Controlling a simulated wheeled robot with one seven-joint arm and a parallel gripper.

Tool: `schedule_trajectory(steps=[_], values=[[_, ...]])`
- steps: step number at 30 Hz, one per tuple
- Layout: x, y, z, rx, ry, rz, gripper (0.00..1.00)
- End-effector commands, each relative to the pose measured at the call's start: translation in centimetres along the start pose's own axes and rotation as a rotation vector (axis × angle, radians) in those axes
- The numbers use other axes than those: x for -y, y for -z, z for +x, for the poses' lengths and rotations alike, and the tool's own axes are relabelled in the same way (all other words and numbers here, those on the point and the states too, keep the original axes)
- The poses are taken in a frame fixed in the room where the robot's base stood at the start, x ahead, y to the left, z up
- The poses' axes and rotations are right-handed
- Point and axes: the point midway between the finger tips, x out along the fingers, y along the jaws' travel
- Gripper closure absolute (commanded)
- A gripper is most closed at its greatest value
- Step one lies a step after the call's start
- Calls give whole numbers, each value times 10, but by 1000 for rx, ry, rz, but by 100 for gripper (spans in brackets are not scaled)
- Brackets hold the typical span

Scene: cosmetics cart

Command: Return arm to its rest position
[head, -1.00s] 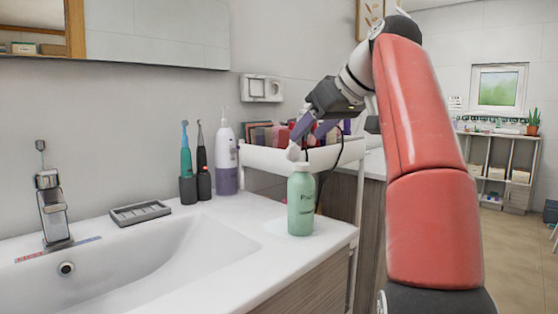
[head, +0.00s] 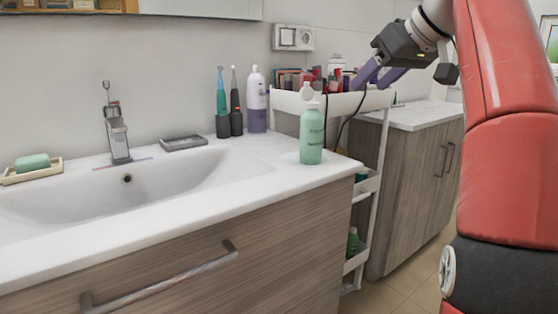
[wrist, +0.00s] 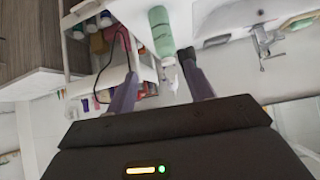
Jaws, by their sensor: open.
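My gripper (head: 368,82) is open and empty, with its two purple fingers apart. In the head view it hangs at the upper right, by the front of the cart's top tray. My red arm fills the right side. The wrist view also shows the open fingers (wrist: 158,66), with nothing held between them. A green bottle with a white top (head: 311,137) stands upright on the right end of the sink counter, left of my gripper and apart from it. It also shows in the wrist view (wrist: 160,32), beyond the fingertips.
A white cart (head: 345,104) with cosmetics on top stands behind the counter's right end. A soap dispenser (head: 257,104), toothbrushes (head: 221,100), a dark dish (head: 184,143) and a faucet (head: 116,135) line the wall side. A wooden cabinet (head: 420,185) stands at the right.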

Motion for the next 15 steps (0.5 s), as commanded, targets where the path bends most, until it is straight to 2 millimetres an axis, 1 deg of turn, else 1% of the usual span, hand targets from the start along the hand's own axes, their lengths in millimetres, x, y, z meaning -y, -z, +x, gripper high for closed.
schedule_trajectory(steps=[8, 11, 14, 15], values=[[5, -16, -2, 13, -17, 90, 47], [8, -26, 0, 24, -26, 132, 47], [13, -40, 2, 39, -38, 180, 47], [15, -47, 4, 47, -46, 202, 47]])
